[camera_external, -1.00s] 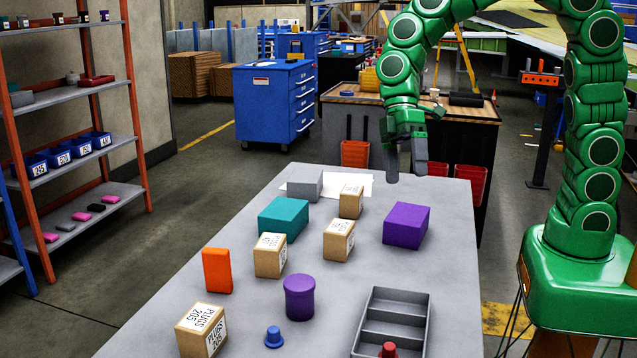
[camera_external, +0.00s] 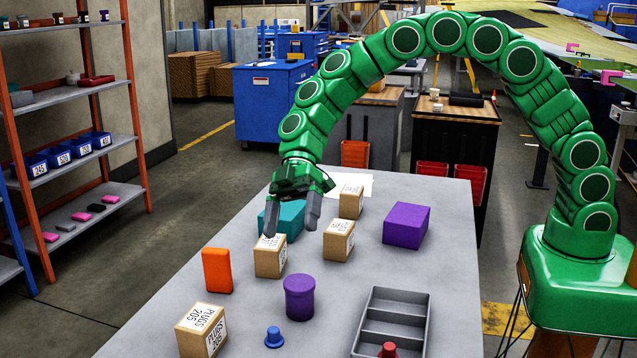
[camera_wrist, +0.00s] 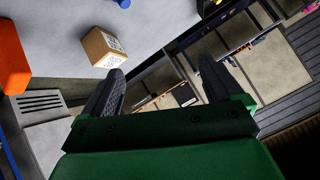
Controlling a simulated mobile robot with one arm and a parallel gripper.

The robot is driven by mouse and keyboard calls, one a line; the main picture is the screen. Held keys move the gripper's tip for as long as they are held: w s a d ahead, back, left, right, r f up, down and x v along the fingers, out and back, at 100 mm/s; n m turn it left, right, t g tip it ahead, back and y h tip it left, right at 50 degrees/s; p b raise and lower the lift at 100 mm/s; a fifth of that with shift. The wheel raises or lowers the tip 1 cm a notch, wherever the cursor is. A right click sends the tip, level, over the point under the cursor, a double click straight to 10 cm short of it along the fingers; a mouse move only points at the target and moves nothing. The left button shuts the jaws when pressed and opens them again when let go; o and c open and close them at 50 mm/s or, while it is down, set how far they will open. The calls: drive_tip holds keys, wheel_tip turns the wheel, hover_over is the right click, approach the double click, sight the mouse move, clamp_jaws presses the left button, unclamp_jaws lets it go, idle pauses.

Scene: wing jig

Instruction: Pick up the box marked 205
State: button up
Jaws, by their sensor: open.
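The box marked 205 (camera_external: 200,329) is a tan carton labelled "PLUGS 205", standing at the near left of the grey table. A tan carton with a label too small to read, apparently the same box, shows in the wrist view (camera_wrist: 97,47), upper left. My gripper (camera_external: 291,228) is open and empty, fingers pointing down over the middle of the table. It is farther back than the 205 box and apart from it. In the wrist view my gripper's two dark fingers (camera_wrist: 160,84) are spread, with nothing between them.
Near my gripper stand tan cartons (camera_external: 270,257) (camera_external: 339,241) (camera_external: 351,203), a teal box (camera_external: 292,222) partly hidden behind it, and a purple box (camera_external: 406,226). Around the 205 box are an orange block (camera_external: 217,271), purple cylinder (camera_external: 299,299), blue knob (camera_external: 273,337) and grey tray (camera_external: 393,314).

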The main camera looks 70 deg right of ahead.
sight(201, 314)
drive_tip(key=w+a+f+n+y, duration=0.1)
drive_tip(key=w+a+f, duration=0.2)
drive_tip(key=w+f, duration=0.1)
drive_tip(key=w+a+f+n+t+y, duration=0.1)
drive_tip(key=w+a+f, duration=0.2)
drive_tip(key=w+f, duration=0.1)
drive_tip(key=w+a+f+n+y, duration=0.1)
drive_tip(key=w+a+f+n, duration=0.1)
drive_tip(key=w+f, duration=0.2)
drive_tip(key=shift+w+a, duration=0.2)
drive_tip(key=shift+a, duration=0.2)
drive_tip(key=shift+r+x, duration=0.15)
drive_tip(key=shift+x, duration=1.8)
drive_tip(key=shift+r+x, duration=0.15)
drive_tip(key=shift+x, duration=1.8)
drive_tip(key=shift+w+a, duration=0.15)
drive_tip(key=c, duration=1.2)
drive_tip(key=shift+r, duration=0.15)
drive_tip(key=shift+r, duration=0.35)
wheel_tip(201, 314, up, 2)
drive_tip(key=shift+r, duration=0.1)
drive_tip(key=s+d+r, duration=0.7)
drive_tip(key=s+r, duration=0.3)
drive_tip(key=s, duration=0.2)
